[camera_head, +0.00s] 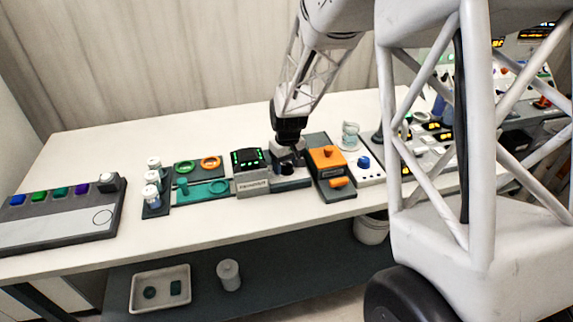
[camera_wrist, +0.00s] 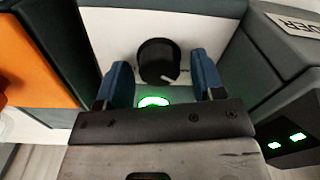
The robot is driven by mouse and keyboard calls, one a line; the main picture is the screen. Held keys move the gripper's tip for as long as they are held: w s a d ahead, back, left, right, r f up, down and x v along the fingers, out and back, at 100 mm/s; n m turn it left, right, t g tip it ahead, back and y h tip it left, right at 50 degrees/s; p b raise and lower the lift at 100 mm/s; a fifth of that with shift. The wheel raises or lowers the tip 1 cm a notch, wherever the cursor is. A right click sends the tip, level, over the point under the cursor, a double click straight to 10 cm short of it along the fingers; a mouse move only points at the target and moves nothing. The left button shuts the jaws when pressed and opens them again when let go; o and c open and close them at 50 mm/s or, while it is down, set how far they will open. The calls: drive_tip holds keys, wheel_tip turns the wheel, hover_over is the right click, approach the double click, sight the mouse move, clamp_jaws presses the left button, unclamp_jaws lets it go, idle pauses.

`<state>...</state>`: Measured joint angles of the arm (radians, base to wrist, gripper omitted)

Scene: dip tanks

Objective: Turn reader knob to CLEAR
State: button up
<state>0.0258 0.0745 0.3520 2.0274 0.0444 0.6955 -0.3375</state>
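The knob (camera_wrist: 157,62) is round and black with a short white pointer mark at its lower right rim in the wrist view. It sits on a pale panel (camera_wrist: 108,42), with a lit green oval (camera_wrist: 153,102) just below it. My gripper (camera_wrist: 161,80) is open, its two blue fingers apart on the left and right of the knob, with visible gaps on both sides. In the head view my gripper (camera_head: 289,150) is low over the dark unit (camera_head: 291,184) between the grey box and the orange box. I cannot read any CLEAR mark.
A grey box (camera_head: 252,187) with green lit digits stands close on the left. An orange box (camera_head: 328,160) stands close on the right. Farther left are green and orange rings, white-capped jars and a button panel (camera_head: 60,222). The table behind is clear.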

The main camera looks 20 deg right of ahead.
sight(287, 166)
idle(0.3)
drive_tip(key=shift+d+r, duration=0.15)
drive_tip(key=shift+r, duration=3.75)
drive_tip(key=shift+s+r, duration=0.35)
drive_tip(key=s+r+m+t, duration=0.1)
drive_tip(key=s+r, duration=0.4)
drive_tip(key=s, duration=0.3)
drive_tip(key=s+r+m, duration=0.1)
drive_tip(key=s+r, duration=0.5)
drive_tip(key=s, duration=0.2)
drive_tip(key=s+a+r+m+t, duration=0.1)
drive_tip(key=s+r, duration=0.1)
drive_tip(key=s, duration=1.6)
drive_tip(key=shift+r+t+h, duration=0.2)
drive_tip(key=shift+t+h, duration=0.1)
